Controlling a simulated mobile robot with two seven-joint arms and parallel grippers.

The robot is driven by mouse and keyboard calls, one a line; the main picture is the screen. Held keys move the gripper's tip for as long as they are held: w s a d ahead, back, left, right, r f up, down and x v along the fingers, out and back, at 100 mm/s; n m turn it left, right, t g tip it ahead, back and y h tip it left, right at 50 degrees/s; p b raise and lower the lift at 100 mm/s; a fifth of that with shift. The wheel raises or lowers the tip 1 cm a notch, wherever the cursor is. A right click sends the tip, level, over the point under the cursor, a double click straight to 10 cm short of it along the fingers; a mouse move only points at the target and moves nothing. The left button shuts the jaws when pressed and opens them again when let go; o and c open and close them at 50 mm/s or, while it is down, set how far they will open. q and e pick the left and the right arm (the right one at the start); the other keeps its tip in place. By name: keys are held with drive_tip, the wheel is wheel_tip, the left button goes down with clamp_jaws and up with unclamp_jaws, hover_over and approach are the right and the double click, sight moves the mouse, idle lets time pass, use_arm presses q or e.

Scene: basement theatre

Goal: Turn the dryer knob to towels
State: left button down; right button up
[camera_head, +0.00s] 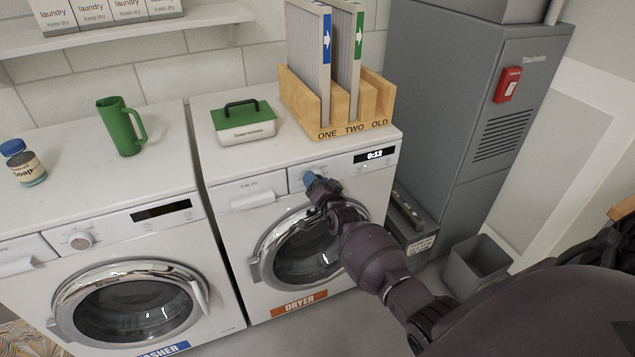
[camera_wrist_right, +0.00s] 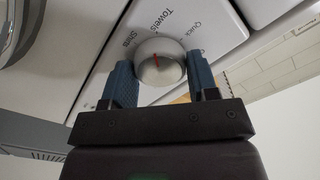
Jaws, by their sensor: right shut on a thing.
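The dryer (camera_head: 240,220) is the right-hand white machine in the head view, with an orange DRYER label. Its display (camera_head: 375,155) reads 0:12. My right gripper (camera_head: 312,181) is at the dryer's control panel and hides the knob in that view. In the right wrist view the round silver knob (camera_wrist_right: 160,62) with a red mark sits between the two blue fingers of my right gripper (camera_wrist_right: 163,82), which is shut on it. The words Shirts, Towels and Quick are printed around the knob. The exact setting of the red mark is hard to tell. My left gripper is not in view.
The washer (camera_head: 110,240) stands left of the dryer. On the machines are a green jug (camera_head: 121,128), a soap bottle (camera_head: 22,163), a green-lidded box (camera_head: 244,124) and a wooden filter rack (camera_head: 355,127). A grey furnace (camera_head: 450,100) and a bin (camera_head: 476,262) stand at right.

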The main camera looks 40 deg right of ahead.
drive_tip(key=shift+m, duration=0.6)
drive_tip(key=o, duration=0.9)
drive_tip(key=shift+o, duration=0.2)
drive_tip(key=p+v, duration=0.2)
drive_tip(key=v, duration=0.8)
drive_tip(key=shift+s, duration=0.4)
